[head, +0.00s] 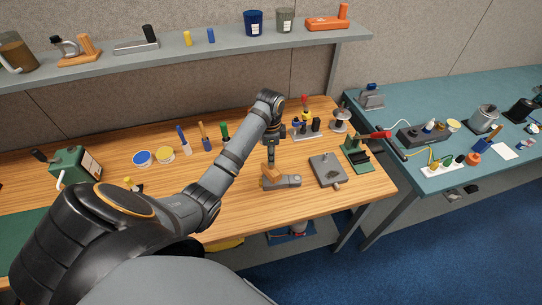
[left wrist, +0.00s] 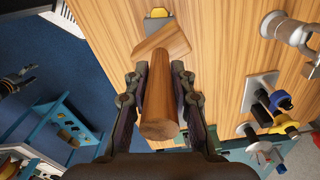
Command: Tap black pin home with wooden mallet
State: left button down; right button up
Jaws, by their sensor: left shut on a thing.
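My left gripper (head: 271,160) points down over the wooden bench, in front of the tool rack. In the left wrist view the left gripper (left wrist: 158,100) is shut on the handle of the wooden mallet (left wrist: 158,108). The mallet's angled wooden head (left wrist: 160,42) lies beyond the fingertips. In the head view the mallet head (head: 270,173) shows just under the gripper, close to a low grey block (head: 289,181); whether they touch is unclear. I cannot make out the black pin for certain; the mallet and gripper may hide it. My right gripper is not in view.
A grey plate (head: 325,170) lies to the right of the mallet, and a green stand (head: 357,156) with a red handle is beyond. A teal table (head: 440,110) adjoins at right. The wood right of the winch is partly clear.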

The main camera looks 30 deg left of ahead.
pick_arm(q)
notch_tip(320, 180, down, 3)
jog(key=shift+r, duration=1.7)
jog(key=shift+f, duration=0.1)
